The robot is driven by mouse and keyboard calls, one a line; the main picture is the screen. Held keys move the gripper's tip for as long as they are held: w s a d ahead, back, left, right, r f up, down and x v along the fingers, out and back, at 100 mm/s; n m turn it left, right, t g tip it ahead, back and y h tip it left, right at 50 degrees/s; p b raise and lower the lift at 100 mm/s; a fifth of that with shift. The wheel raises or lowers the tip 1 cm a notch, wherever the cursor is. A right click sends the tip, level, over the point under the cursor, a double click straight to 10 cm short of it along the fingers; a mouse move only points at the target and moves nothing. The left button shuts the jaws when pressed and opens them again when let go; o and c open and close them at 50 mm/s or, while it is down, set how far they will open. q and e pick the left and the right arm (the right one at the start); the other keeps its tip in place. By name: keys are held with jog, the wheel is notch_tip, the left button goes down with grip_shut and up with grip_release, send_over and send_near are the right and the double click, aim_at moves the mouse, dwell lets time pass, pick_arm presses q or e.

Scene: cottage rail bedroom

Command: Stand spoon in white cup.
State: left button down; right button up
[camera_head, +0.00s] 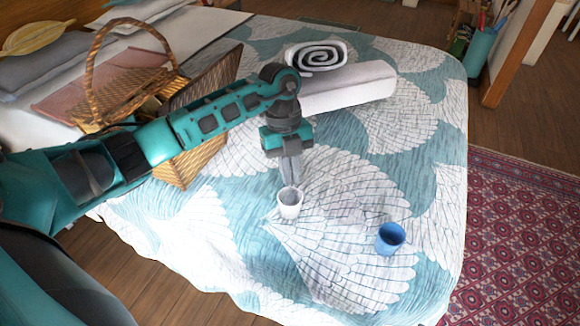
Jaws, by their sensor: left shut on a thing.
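The white cup (289,205) stands upright on the patterned bedspread, near the middle of the view. My left gripper (291,183) points straight down with its fingertips right at the cup's mouth. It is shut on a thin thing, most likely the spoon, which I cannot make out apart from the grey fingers. I cannot tell how far the spoon reaches into the cup. No spoon shows elsewhere on the bed. My right gripper is out of view.
A blue cup (390,238) stands to the right, nearer the bed's front edge. A wicker basket (190,164) is partly behind my left arm. A rolled white towel (347,86) lies behind the gripper. The bedspread (335,250) between the cups is clear.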

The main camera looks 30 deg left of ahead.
pick_arm(q)
jog(key=shift+f, duration=0.4)
jog(key=c, duration=1.2)
grip_release()
jog(key=shift+o, duration=0.2)
jog(key=v, duration=1.3)
jog(key=shift+p, duration=0.3)
